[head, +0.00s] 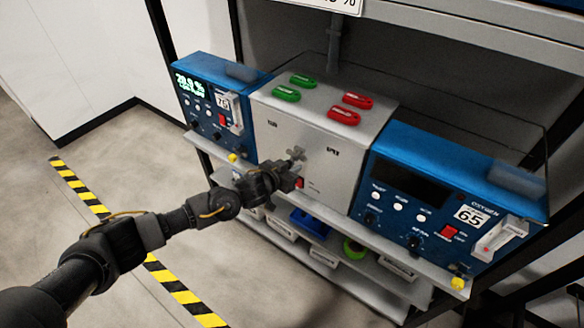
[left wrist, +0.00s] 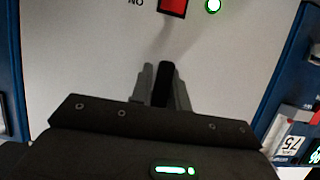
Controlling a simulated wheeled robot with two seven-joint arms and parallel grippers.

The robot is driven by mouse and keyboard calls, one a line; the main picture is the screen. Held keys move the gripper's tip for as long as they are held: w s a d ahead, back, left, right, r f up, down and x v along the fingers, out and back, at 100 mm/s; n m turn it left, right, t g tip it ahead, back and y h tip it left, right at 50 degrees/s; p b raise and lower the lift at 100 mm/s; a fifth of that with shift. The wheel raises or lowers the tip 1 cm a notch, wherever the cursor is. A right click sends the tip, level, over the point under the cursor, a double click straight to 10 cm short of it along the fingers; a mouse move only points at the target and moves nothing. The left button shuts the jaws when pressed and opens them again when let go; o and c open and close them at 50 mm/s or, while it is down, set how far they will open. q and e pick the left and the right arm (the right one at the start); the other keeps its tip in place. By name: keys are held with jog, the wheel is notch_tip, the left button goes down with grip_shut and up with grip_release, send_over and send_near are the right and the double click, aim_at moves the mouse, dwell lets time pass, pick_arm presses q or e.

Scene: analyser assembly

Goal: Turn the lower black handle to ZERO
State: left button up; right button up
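My left gripper (head: 297,155) reaches in from the left to the front of the grey box between two blue analysers. In the left wrist view, my left gripper (left wrist: 163,85) has one grey finger on each side of a black handle (left wrist: 163,75), with little or no gap. The handle stands out from the pale panel; its base is hidden. In the head view the handle cannot be made out between the fingers, and no ZERO mark is readable. My right gripper is in neither view.
The left analyser (head: 205,95) and right analyser (head: 400,185) flank the box. Green tags (head: 286,93) and red tags (head: 344,117) lie on top.

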pick_arm(q)
grip_shut()
jog(key=shift+w+a+r+m+t+y+b, duration=0.1)
jog(key=shift+w+a+m+t+y+b, duration=0.15)
jog(key=shift+m+t+y+b, duration=0.4)
jog(key=shift+w+a+r+m+t+y+b, duration=0.15)
jog(key=shift+a+m+b, duration=0.2)
jog(key=shift+m, duration=0.6)
jog(key=shift+w+a+m+t+y+b, duration=0.2)
jog(key=shift+a+m+t+y+b, duration=0.15)
jog(key=shift+m+b, duration=0.35)
jog(key=shift+d, duration=0.1)
jog(key=o, duration=0.5)
grip_release()
